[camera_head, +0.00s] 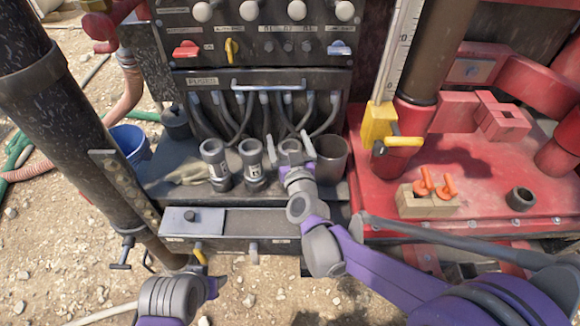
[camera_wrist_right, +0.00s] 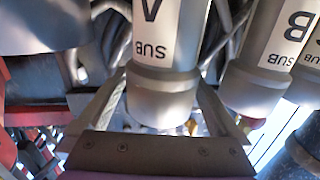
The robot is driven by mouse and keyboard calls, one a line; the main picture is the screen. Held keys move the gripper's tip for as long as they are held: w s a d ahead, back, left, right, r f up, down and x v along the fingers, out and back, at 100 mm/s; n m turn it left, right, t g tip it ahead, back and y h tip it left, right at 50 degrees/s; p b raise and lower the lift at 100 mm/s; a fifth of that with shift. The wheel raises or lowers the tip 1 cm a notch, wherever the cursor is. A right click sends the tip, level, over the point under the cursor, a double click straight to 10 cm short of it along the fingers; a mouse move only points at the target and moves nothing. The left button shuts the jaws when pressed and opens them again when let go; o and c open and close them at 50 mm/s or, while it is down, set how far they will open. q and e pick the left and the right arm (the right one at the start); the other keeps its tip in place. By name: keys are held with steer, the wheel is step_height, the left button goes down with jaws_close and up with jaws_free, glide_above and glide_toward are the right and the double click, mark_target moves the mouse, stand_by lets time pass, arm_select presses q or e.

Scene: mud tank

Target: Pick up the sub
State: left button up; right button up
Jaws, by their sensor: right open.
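Grey cylindrical subs stand upright in a row on the dark bench below the hose panel. Two, a left one (camera_head: 215,165) and a middle one (camera_head: 252,165), show clearly in the head view. My right gripper (camera_head: 293,145) is open at the row's right end and partly hides what stands there. In the right wrist view, the sub marked A (camera_wrist_right: 162,90) is between the open fingers, with visible gaps. The sub marked B (camera_wrist_right: 265,65) is to its right, outside the fingers. My left arm shows at the lower left of the head view, but its gripper's fingers cannot be made out (camera_head: 195,287).
A dark open cup (camera_head: 331,160) stands right of my right gripper. A glove (camera_head: 185,171) lies left of the subs. Hoses (camera_head: 245,115) hang close behind. At right, a red deck (camera_head: 480,185) holds a wooden block (camera_head: 425,203) with orange-handled pieces.

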steer(key=shift+w, duration=0.2)
jaws_close()
stand_by(0.4)
